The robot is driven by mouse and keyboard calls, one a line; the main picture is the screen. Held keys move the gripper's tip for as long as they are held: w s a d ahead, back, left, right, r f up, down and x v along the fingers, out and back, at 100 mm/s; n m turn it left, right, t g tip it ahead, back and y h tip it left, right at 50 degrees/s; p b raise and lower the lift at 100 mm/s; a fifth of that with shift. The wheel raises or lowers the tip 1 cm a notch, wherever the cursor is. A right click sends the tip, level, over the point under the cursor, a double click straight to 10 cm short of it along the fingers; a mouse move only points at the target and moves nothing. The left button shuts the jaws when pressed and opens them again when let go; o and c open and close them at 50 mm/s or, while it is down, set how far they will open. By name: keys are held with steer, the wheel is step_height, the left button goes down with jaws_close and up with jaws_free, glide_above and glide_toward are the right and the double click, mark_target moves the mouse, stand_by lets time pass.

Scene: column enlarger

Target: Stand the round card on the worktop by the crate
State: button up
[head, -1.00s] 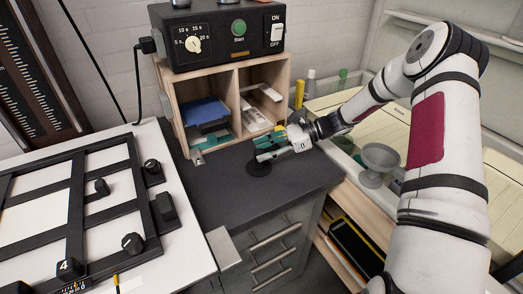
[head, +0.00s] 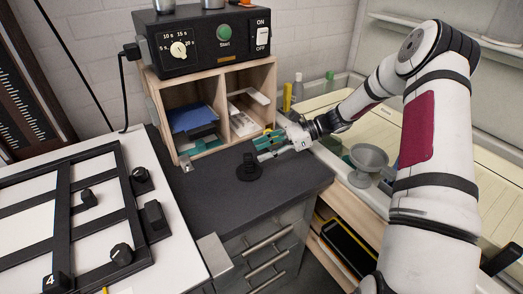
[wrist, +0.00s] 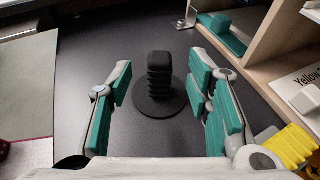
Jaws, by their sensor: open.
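The round card is a flat black disc (head: 248,178) with a black ridged grip standing up from it. It lies flat on the dark worktop (head: 210,205), in front of the wooden crate (head: 225,112). In the wrist view the disc (wrist: 160,110) and its upright grip show between and beyond my finger pads, with clear gaps on both sides. My gripper (head: 264,148) is open and empty, just right of the round card in the head view. In the wrist view my gripper (wrist: 161,66) has its teal pads spread wide.
A control box (head: 208,45) with a green button sits on the crate. Blue and teal items lie inside it. A white easel board (head: 75,215) is at left, a grey funnel-like cup (head: 369,158) at right. A yellow object (wrist: 292,145) is close to my right finger.

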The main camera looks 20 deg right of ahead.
steer(key=shift+v, duration=1.25)
steer(key=v, duration=1.2)
steer(key=shift+s, duration=0.1)
